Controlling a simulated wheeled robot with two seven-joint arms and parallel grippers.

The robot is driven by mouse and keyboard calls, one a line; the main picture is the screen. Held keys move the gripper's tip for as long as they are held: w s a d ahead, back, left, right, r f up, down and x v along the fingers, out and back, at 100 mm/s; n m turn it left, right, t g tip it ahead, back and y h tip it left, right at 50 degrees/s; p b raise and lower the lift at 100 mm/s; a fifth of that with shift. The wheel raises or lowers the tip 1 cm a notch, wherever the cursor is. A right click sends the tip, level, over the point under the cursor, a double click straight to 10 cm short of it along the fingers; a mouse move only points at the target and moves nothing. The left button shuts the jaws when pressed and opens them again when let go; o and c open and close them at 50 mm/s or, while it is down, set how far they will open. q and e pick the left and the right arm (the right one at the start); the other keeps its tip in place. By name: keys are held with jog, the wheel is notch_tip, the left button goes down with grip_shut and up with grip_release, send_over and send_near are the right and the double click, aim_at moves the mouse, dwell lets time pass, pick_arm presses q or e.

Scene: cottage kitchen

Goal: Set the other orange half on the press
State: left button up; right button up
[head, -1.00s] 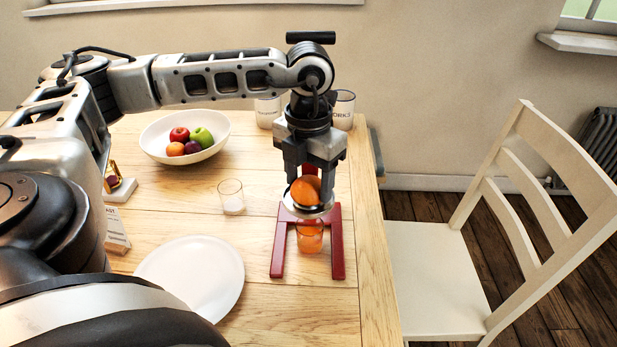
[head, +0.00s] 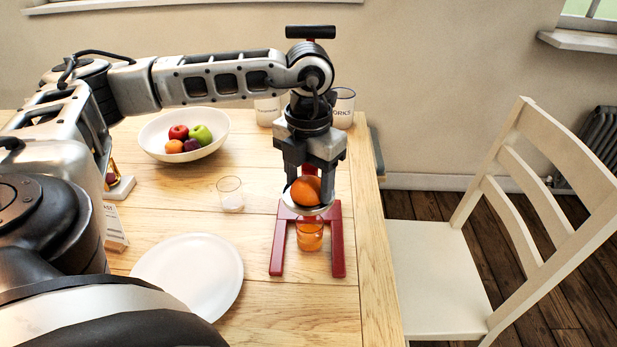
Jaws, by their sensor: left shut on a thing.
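The press has a red frame (head: 337,240) and stands near the right edge of the wooden table. An orange half (head: 305,190) sits at the press's pale bowl (head: 312,211), under my left gripper (head: 310,184). My left gripper points down and is shut on the orange half, with its fingers on either side. Whether the half rests fully on the press is hard to tell. A glass with orange juice (head: 310,236) stands under the bowl, between the red legs. My right gripper is out of view.
A white plate (head: 190,275) and a small glass (head: 231,194) stand left of the press. A white fruit bowl (head: 160,135) is at the back left. Mugs (head: 344,108) stand behind my gripper. A white chair (head: 440,270) is right of the table.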

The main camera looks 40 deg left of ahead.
pick_arm(q)
jog(key=shift+f, duration=0.15)
jog(key=o, duration=0.4)
